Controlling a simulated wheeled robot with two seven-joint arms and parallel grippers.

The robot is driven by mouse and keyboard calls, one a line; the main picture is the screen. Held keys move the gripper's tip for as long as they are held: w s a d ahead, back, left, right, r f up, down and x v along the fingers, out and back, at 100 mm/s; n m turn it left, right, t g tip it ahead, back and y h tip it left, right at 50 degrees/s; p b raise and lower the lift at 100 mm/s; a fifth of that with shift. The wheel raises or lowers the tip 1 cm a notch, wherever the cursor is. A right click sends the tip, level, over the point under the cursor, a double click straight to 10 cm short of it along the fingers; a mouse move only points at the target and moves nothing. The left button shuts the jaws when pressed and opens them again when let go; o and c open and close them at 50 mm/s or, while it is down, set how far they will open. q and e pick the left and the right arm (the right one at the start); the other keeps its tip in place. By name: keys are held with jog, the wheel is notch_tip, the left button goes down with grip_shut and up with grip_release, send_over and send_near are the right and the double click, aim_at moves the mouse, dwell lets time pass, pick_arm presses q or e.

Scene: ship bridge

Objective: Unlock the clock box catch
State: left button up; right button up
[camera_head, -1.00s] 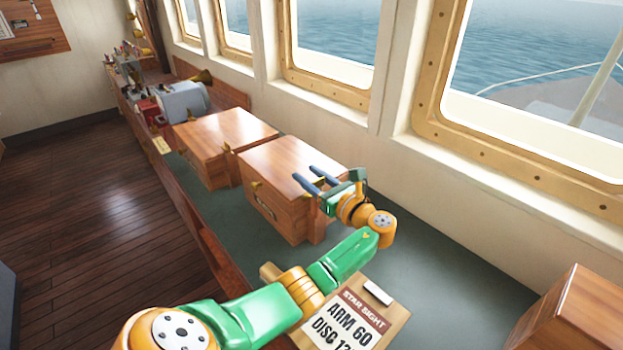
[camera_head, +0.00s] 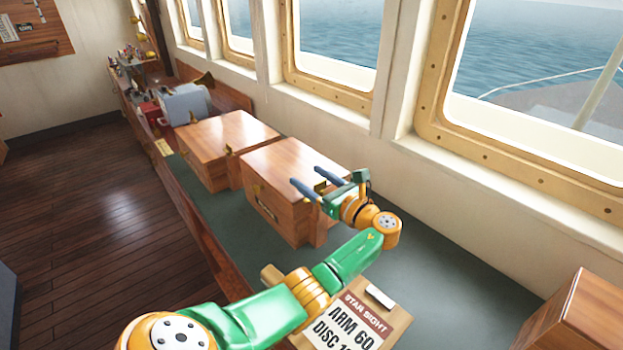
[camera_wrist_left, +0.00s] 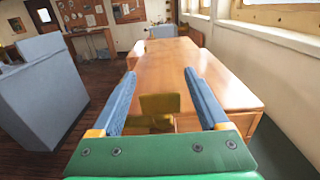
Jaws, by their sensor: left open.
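Which box is the clock box I cannot tell. My left gripper is open, with its two blue fingers at the near end of this box. In the left wrist view the brass catch (camera_wrist_left: 160,104) shows between the fingers, nearly centred, with the wooden lid (camera_wrist_left: 165,62) beyond. I cannot tell if a finger touches it. My right gripper is not in view.
The other box (camera_head: 225,132) stands farther along the counter (camera_head: 420,262). A clipboard with a "STAR SIGHT" card (camera_head: 350,322) lies nearer, beneath my left arm. Another wooden box (camera_head: 575,318) is at the lower right. Windows line the wall on the right.

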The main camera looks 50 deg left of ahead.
aim_at(321, 187)
pick_arm(q)
jog(key=d+b, duration=0.2)
jog(key=d, duration=0.5)
jog(key=shift+s+d, duration=0.15)
jog(key=shift+s, duration=0.05)
jog(key=shift+a, duration=0.2)
